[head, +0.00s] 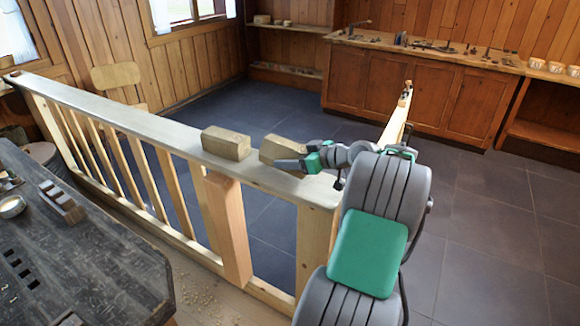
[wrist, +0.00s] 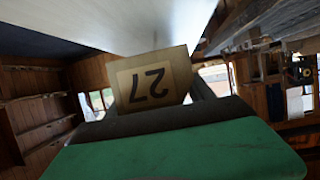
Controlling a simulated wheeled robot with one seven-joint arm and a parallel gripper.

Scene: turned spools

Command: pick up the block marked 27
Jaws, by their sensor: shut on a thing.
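The block marked 27 (wrist: 153,86) is a wooden block with a paler label, and its number appears upside down in the wrist view. In the head view, this block (head: 276,148) is at the right part of the railing's broad top rail (head: 120,118). My gripper (head: 290,163) is shut on it, reaching in from the right. The block sits slightly turned in the picture. I cannot tell whether its underside touches the rail. Part of the block is hidden behind my gripper.
A second wooden block (head: 226,143) stands on the rail just left of the held one, with a narrow gap. A dark workbench (head: 85,245) is at the left front. Cabinets (head: 420,98) line the back wall. The tiled floor is mostly clear.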

